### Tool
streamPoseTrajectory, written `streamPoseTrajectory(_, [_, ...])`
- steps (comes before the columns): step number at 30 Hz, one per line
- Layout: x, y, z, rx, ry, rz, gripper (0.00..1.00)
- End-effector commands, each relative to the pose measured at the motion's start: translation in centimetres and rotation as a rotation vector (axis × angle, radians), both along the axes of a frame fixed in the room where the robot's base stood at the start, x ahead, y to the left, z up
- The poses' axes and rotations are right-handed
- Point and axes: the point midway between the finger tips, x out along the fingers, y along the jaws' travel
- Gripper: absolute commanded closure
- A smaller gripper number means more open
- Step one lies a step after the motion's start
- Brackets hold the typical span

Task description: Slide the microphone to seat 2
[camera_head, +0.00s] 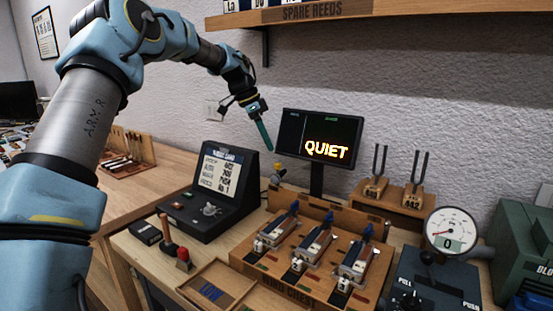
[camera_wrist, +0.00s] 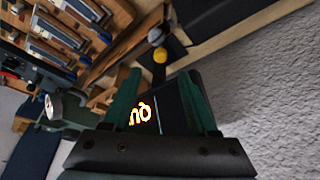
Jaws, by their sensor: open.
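A small piece with a grey rounded head and a yellow part, which looks like the microphone (camera_head: 279,170), stands at the back left end of the wooden wind chest (camera_head: 285,268). It also shows beyond my fingers in the wrist view, where its yellow part (camera_wrist: 160,55) is clear. My gripper (camera_head: 265,136) hangs in the air above and slightly left of it, apart from it. In the wrist view my two green fingers (camera_wrist: 160,98) are spread with nothing held between them. I cannot make out seat numbers.
A monitor (camera_head: 318,138) reading QUIET stands close right of my gripper. Several reed units sit on the chest. Tuning forks (camera_head: 378,165) stand behind right, with a gauge (camera_head: 452,230) at right. A black console (camera_head: 218,193) is at left; a shelf (camera_head: 300,14) hangs above.

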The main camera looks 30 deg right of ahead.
Motion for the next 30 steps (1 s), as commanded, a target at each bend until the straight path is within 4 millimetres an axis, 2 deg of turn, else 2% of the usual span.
streamPoseTrajectory(6, [-0.5,-1.5,-3.7,0.004,0.003,-0.002,0.41])
streamPoseTrajectory(12, [-0.7,-2.4,-6.0,0.002,0.001,0.001,0.41])
streamPoseTrajectory(24, [-0.8,-2.7,-6.8,0.001,-0.001,0.003,0.41])
streamPoseTrajectory(30, [-0.8,-2.7,-6.8,0.001,-0.001,0.003,0.63])
